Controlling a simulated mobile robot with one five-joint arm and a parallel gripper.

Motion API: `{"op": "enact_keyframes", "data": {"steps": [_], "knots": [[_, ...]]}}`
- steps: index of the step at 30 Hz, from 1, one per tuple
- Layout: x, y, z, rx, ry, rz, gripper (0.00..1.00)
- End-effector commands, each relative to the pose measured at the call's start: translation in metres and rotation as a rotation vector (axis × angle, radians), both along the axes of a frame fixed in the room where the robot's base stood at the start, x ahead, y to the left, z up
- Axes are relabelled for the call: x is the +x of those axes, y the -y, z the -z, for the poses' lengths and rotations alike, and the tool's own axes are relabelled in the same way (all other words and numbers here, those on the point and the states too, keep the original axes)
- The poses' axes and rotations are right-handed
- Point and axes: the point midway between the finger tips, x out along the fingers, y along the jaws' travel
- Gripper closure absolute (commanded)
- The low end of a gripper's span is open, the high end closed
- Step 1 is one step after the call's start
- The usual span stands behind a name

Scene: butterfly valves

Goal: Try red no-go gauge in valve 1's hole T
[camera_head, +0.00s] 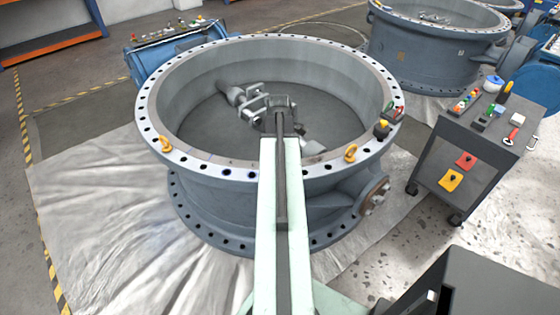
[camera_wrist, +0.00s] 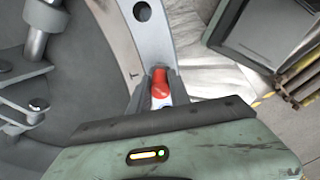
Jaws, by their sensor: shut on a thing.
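Valve 1, the large grey open ring body (camera_head: 185,190), stands in front of me with many holes around its top flange. In the wrist view the flange (camera_wrist: 115,25) runs past my gripper (camera_wrist: 160,90), which is shut on a red gauge (camera_wrist: 160,80). The gauge's red end shows between the two fingers, over the flange. A small T-like mark (camera_wrist: 133,75) is on the flange just left of it. One open dark hole (camera_wrist: 142,11) shows farther along. The hole by the mark is not visible, and I cannot tell whether the gauge is in it. In the head view my arm hides the gauge.
Yellow lifting eyes (camera_head: 166,144) (camera_head: 351,153) and a black item with a yellow top (camera_head: 382,129) stand on the flange. Bracket-like metal parts (camera_head: 250,98) sit inside the valve. A dark tool cart (camera_head: 470,150) is at right, a second valve (camera_head: 430,50) behind.

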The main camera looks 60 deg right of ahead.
Motion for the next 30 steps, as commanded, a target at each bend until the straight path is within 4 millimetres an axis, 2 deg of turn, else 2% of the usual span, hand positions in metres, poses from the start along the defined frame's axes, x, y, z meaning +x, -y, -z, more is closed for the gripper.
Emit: {"op": "enact_keyframes", "data": {"steps": [30], "knots": [[-0.0008,0.0006,0.0092,0.000,0.000,0.002,1.00]]}}
